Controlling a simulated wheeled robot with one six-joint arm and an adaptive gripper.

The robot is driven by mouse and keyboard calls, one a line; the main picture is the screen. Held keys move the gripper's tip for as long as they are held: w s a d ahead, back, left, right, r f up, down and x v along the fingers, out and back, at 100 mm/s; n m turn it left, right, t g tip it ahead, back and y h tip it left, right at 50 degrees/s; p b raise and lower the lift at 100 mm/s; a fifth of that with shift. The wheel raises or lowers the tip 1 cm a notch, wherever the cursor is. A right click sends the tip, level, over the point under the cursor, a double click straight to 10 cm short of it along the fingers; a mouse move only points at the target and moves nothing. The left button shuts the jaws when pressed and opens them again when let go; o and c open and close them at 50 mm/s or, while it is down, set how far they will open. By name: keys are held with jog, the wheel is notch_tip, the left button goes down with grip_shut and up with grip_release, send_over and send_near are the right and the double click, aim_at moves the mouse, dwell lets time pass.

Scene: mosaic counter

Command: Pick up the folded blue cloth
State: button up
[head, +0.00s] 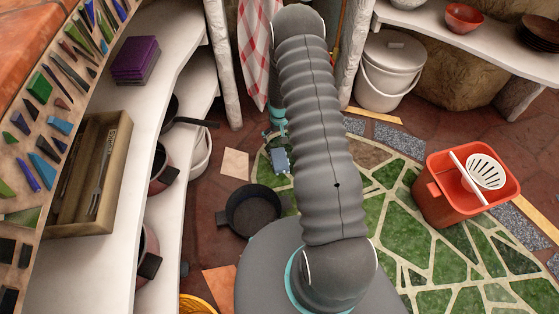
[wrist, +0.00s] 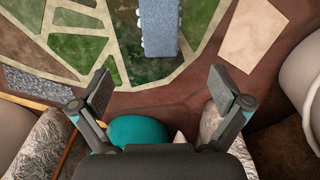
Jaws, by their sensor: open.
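The folded blue cloth (wrist: 158,28) lies on the green mosaic floor at the top centre of the wrist view, its edges dotted with white bobbles and its far end cut off by the frame. In the head view the cloth (head: 281,160) shows as a small blue patch beside my arm, partly hidden. My gripper (wrist: 160,88) is open and empty, its two fingers spread wide. The cloth shows beyond the fingertips in the picture, roughly centred between them and not touching them. In the head view my arm hides most of the gripper.
A dark pan (head: 253,209) is on the floor left of my arm. A red bin (head: 443,193) stands right, a lidded white bucket (head: 388,75) behind. The white counter (head: 150,100) at left holds a wooden tray (head: 118,185) and a purple stack (head: 135,60).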

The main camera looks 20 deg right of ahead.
send_over(279, 158)
jog(key=f, duration=0.6)
jog(key=s+f, duration=0.1)
jog(key=f, duration=0.3)
jog(key=shift+d, duration=0.1)
jog(key=shift+w+f, duration=0.2)
jog(key=shift+f, duration=1.15)
jog(key=shift+w+f, duration=0.15)
jog(key=shift+f, duration=1.15)
jog(key=c, duration=1.3)
jog(key=shift+r, duration=0.15)
jog(key=shift+r, duration=0.6)
notch_tip(279, 158, up, 3)
jog(key=s+d+r, duration=0.1)
jog(key=d+r, duration=0.1)
jog(key=d, duration=0.1)
jog(key=s+d+r, duration=0.2)
jog(key=d, duration=0.2)
jog(key=s+d+r, duration=0.1)
jog(key=d+r, duration=0.1)
jog(key=d, duration=0.1)
jog(key=shift+s+d+r, duration=0.25)
jog(key=shift+s+d, duration=0.05)
jog(key=shift+s, duration=0.1)
